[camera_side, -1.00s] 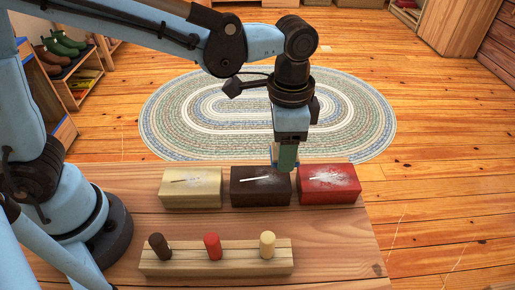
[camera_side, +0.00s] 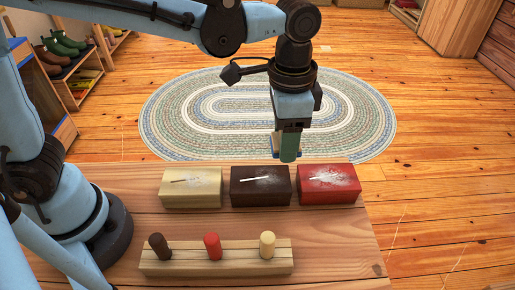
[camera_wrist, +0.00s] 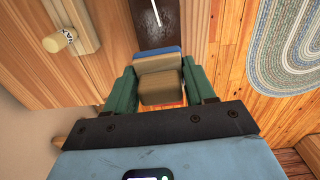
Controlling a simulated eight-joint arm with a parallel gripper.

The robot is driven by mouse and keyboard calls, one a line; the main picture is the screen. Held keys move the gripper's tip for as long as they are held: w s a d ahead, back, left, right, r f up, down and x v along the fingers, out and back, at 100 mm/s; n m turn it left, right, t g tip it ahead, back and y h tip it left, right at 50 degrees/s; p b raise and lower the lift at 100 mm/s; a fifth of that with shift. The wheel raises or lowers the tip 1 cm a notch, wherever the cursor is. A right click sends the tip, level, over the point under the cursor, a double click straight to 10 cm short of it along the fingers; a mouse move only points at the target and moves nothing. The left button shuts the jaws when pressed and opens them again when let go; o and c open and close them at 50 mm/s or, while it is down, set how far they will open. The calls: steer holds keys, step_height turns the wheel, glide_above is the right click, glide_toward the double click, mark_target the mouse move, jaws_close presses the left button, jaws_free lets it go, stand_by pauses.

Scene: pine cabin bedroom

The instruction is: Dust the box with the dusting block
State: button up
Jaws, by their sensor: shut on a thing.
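My gripper (camera_side: 287,153) hangs above and behind the gap between the brown and red boxes, apart from both. In the wrist view it is shut on a tan dusting block (camera_wrist: 160,88) with a blue layer; the brown box (camera_wrist: 156,25) lies beyond.
A wooden rack (camera_side: 215,262) with a brown peg (camera_side: 159,246), a red peg (camera_side: 212,246) and a cream peg (camera_side: 267,244) lies in front of the boxes. The table's right side is clear. An oval rug (camera_side: 180,115) and shelves (camera_side: 84,85) are behind.

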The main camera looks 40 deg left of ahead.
mark_target(278, 178)
steer(key=n, duration=0.8)
steer(key=shift+s+f, duration=0.1)
steer(key=shift+f, duration=3.95)
steer(key=shift+s+a, duration=0.2)
steer(key=shift+a, duration=0.05)
steer(key=shift+c, duration=0.5)
steer(key=shift+s+a+f, duration=0.15)
steer(key=shift+s+a, duration=0.95)
steer(key=shift+r, duration=0.2)
steer(key=shift+w+d, duration=0.85)
steer(key=shift+d, duration=0.05)
steer(key=shift+w+d+f, duration=0.1)
steer(key=shift+w+d, duration=0.15)
steer(key=shift+w, duration=0.05)
steer(key=shift+w+d+r, duration=0.15)
steer(key=shift+d+r, duration=0.05)
steer(key=shift+r, duration=3.8)
